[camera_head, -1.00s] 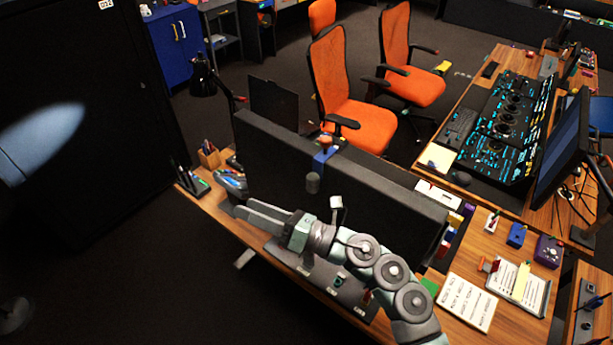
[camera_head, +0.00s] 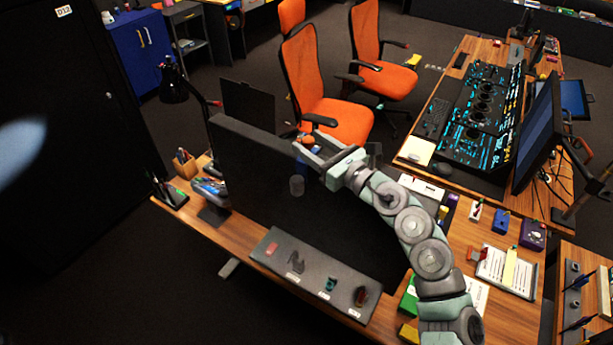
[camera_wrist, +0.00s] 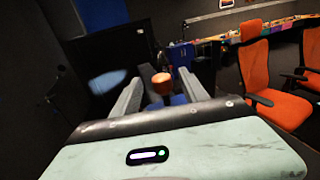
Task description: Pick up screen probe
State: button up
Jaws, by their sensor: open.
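What looks like the screen probe (camera_head: 297,185) is mounted on the top edge of the dark monitor (camera_head: 345,215). It has an orange knob, a blue clip and a grey cylinder on the monitor's back side. My gripper (camera_head: 315,146) is open and empty at the monitor's top edge, its fingers close by the orange knob. The fingers partly cover the knob and clip in the head view. In the wrist view, the orange knob (camera_wrist: 162,84) shows between the fingers, with blue below it. I cannot tell whether the fingers touch it.
A grey tray (camera_head: 280,252) with several small labelled parts lies on the desk below the monitor. A black desk lamp (camera_head: 174,85) and pen holders stand at the left. Orange chairs (camera_head: 318,85) stand behind. Notepads and small boxes lie on the desk at the right.

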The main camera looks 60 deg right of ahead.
aim_at(305, 137)
jog(key=p+x, duration=0.1)
jog(key=x, duration=0.2)
jog(key=shift+w+d+r, duration=0.1)
jog(key=shift+w+d, duration=0.2)
jog(key=shift+d, duration=0.05)
jog(key=shift+w, duration=0.35)
grip_shut()
dwell(0.9)
